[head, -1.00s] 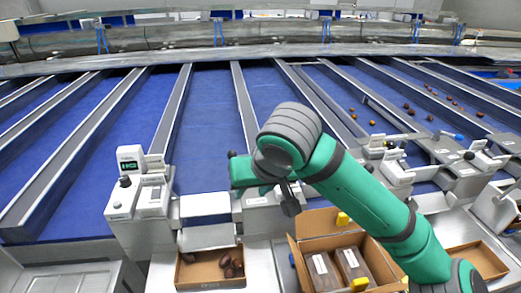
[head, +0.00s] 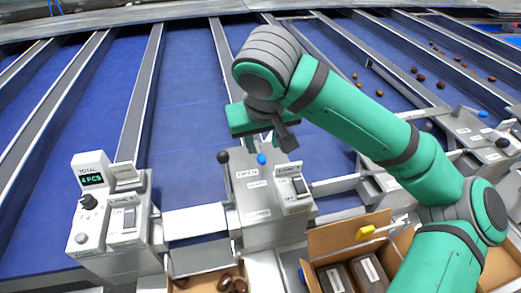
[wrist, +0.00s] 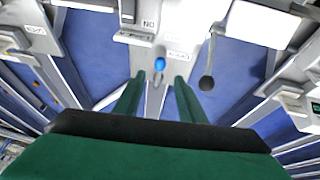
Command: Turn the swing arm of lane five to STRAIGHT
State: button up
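A lever with a blue knob (head: 261,158) stands at the top of a grey lane post (head: 255,232). It also shows in the wrist view (wrist: 159,64). My gripper (head: 262,147) is just above and behind this knob, pointing down. In the wrist view its two green fingers (wrist: 159,77) are apart, with the blue knob seen between and just beyond their tips. I cannot tell whether they touch it. The post has printed labels, too small to read surely, so the lane number is unclear. Much of the swing arm itself is hidden by my gripper.
A black ball knob (head: 223,157) on a thin rod stands close left of the gripper. A counter box (head: 92,180) with a green display is at the left. An open carton (head: 345,238) stands at front right. Blue lanes (head: 185,95) between grey rails lie behind.

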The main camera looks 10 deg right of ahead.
aim_at(262, 159)
jog(key=x, duration=1)
jog(key=shift+w+a+r, duration=0.1)
jog(key=shift+w, duration=0.05)
jog(key=c, duration=0.5)
jog(key=shift+s, duration=0.2)
grip_shut()
